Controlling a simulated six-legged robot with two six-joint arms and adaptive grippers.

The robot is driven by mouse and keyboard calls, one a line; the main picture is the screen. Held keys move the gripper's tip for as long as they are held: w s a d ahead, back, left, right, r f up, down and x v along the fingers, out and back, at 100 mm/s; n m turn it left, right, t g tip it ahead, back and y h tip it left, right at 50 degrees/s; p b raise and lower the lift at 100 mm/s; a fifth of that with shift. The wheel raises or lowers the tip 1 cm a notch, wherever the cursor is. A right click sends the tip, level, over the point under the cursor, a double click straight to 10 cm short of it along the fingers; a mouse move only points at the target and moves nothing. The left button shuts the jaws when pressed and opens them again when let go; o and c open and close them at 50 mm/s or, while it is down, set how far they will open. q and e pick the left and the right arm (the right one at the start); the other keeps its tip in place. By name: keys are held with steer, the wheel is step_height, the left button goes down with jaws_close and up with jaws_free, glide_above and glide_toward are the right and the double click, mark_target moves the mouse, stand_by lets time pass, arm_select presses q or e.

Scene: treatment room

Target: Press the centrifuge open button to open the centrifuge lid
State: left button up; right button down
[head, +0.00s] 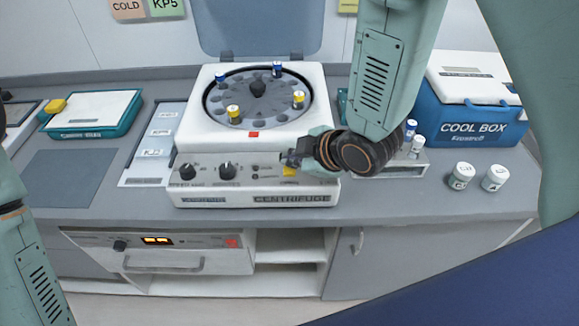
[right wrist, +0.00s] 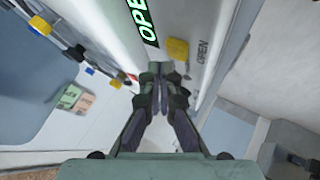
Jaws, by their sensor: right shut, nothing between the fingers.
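The white centrifuge (head: 190,128) stands on the counter. Its blue-grey lid (head: 258,28) is raised at the back, so the rotor (head: 258,112) with blue-capped and yellow-capped tubes is uncovered. My right gripper (head: 290,158) is shut and empty at the right part of the front panel. The yellow open button (head: 289,171) is just below its tips. In the right wrist view the yellow button (right wrist: 178,50) is beside the fingertips (right wrist: 160,69), near an "OPEN" label; contact cannot be told. A green "OPE..." sign shows there too. My left arm is at the left edge, its gripper outside the picture.
A rack with bottles is behind my right arm. A teal-edged tray (head: 90,112) and a grey mat (head: 65,177) lie at the left.

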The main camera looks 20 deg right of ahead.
mark_target(292, 171)
steer(key=shift+r, duration=0.15)
step_height(292, 171, up, 5)
steer(key=p, duration=0.4)
steer(key=shift+p, duration=0.3)
steer(key=shift+f, duration=0.2)
